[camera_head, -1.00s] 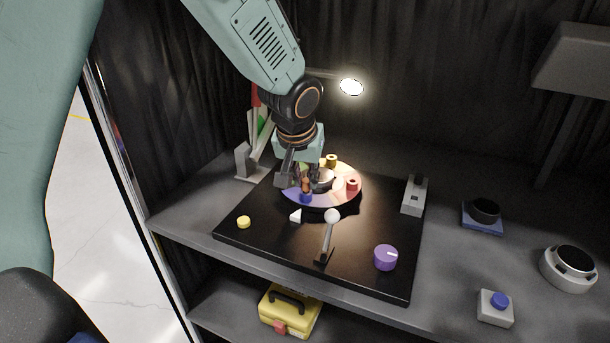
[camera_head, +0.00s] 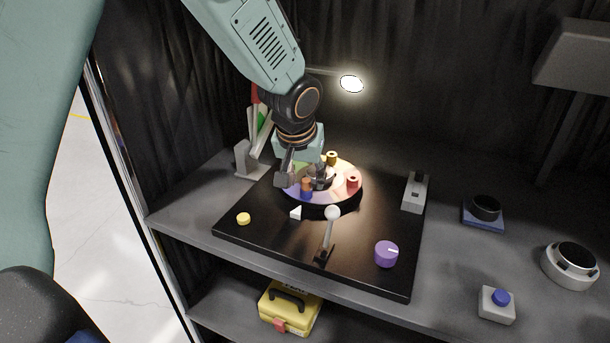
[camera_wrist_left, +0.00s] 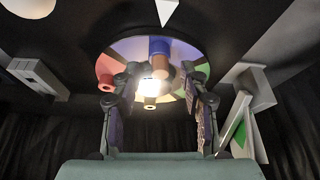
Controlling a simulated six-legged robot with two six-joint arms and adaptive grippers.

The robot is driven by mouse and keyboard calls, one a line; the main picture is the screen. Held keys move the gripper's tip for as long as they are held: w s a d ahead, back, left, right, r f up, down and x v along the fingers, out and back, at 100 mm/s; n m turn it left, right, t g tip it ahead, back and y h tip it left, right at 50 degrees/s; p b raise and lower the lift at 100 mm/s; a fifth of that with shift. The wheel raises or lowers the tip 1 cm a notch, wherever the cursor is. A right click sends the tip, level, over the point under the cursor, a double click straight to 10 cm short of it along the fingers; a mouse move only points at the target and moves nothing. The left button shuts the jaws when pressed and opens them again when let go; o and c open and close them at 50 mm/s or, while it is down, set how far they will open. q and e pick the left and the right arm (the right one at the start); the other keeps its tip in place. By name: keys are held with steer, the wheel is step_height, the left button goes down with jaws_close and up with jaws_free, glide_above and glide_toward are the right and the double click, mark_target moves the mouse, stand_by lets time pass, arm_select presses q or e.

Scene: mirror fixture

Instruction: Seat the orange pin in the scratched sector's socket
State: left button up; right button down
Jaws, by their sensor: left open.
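A round disc with coloured sectors (camera_head: 337,198) stands on a black board, with short coloured sockets around its rim. The orange pin (camera_head: 307,183) stands upright at the blue socket (camera_head: 305,196) on the near side. In the left wrist view the orange pin (camera_wrist_left: 161,69) appears in line with the blue socket (camera_wrist_left: 160,46); how deep it sits I cannot tell. My left gripper (camera_head: 303,180) is open over the disc, its fingers apart on either side of the pin. The open fingers also show in the left wrist view (camera_wrist_left: 155,92). I cannot make out scratches on any sector.
The black board (camera_head: 280,250) carries a ball-topped lever (camera_head: 330,228), a purple knob (camera_head: 386,256), a yellow button (camera_head: 243,218) and a grey switch block (camera_head: 415,192). A lit lamp (camera_head: 352,84) hangs behind the disc. A grey bracket (camera_head: 243,158) stands at the left.

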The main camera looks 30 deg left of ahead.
arm_select(q)
steer(key=v, duration=1.2)
